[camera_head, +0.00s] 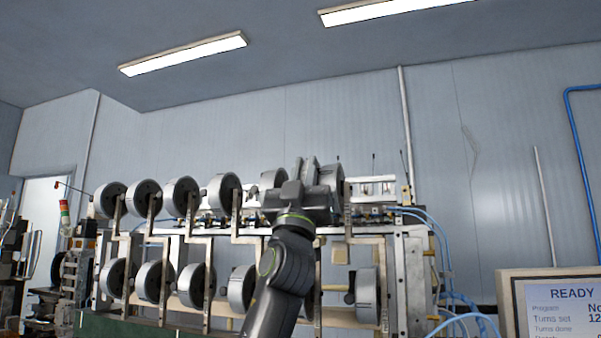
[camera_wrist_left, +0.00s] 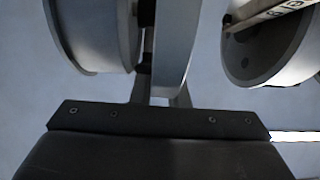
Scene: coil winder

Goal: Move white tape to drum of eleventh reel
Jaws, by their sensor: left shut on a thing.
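My left gripper (camera_head: 307,178) is raised in front of the upper row of reels, right of centre in the head view. It is shut on a pale, rounded thing, seen edge-on in the left wrist view (camera_wrist_left: 176,45), which I take to be the white tape. The gripper body hides much of it in the head view. A grey reel drum (camera_wrist_left: 100,35) is close on its left in the wrist view, and another drum (camera_wrist_left: 268,50) is on the right. I cannot tell which reel is the eleventh. My right gripper is not in view.
The winder has an upper row of reels (camera_head: 182,197) and a lower row (camera_head: 154,281) on upright metal arms. A reel (camera_head: 367,295) hangs at lower right. Blue hoses (camera_head: 455,300) run beside the frame. A screen (camera_head: 560,305) reading READY stands at right.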

